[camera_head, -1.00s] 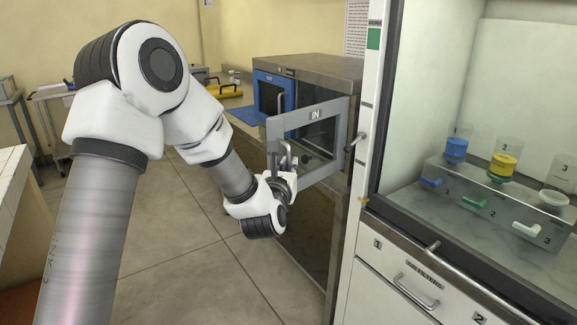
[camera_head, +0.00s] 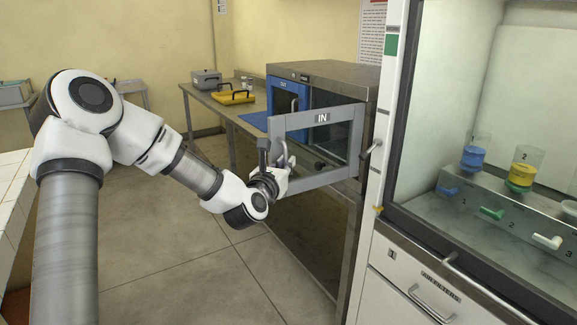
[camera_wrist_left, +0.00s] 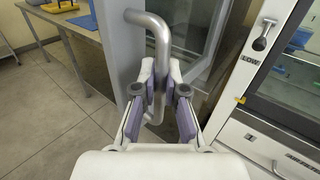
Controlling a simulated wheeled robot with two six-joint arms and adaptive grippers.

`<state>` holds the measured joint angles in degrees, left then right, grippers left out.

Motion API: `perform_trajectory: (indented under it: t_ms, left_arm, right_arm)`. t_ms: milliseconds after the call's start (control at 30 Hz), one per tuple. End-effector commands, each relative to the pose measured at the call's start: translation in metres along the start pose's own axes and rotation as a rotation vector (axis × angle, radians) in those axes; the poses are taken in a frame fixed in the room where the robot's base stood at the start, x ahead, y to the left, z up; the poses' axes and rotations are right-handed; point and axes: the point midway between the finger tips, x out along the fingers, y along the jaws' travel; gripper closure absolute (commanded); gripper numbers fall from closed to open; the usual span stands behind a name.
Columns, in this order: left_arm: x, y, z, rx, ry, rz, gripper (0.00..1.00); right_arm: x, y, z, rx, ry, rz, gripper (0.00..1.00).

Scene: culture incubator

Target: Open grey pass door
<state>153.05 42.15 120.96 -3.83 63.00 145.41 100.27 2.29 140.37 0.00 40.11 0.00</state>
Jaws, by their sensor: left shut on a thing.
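The grey pass door (camera_head: 322,117), marked "IN", stands swung out from the steel pass box (camera_head: 352,80). Its glass is see-through. My left gripper (camera_head: 270,178) is at the door's free left edge. In the left wrist view, my left gripper (camera_wrist_left: 156,92) is shut on the door's bent metal handle (camera_wrist_left: 160,45), with purple pads on both sides of the bar. The grey door frame (camera_wrist_left: 118,45) shows beside the handle. My right gripper is not in view.
A blue door marked "OUT" (camera_head: 287,98) is at the box's far side. A yellow tray (camera_head: 236,97) sits on the bench behind. A fume hood (camera_head: 470,215) with labelled beakers stands close on the right. Open floor (camera_head: 190,265) lies to the left.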

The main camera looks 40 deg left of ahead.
Motion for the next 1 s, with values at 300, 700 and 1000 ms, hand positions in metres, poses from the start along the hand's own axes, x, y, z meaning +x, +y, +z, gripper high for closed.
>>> perform_trajectory:
  t_ms: [300, 700, 1000]
  left_arm:
    - [0.000, 0.000, -0.001, -0.001, 0.002, 0.000, 0.78]
    - [-0.064, -0.001, -0.001, -0.011, 0.004, -0.002, 0.78]
    - [-0.116, 0.000, -0.001, -0.004, 0.003, -0.001, 0.78]
  right_arm:
    - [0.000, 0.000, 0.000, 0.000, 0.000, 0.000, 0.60]
    - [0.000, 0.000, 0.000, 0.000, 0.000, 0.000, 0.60]
    - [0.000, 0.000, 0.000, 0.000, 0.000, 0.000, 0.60]
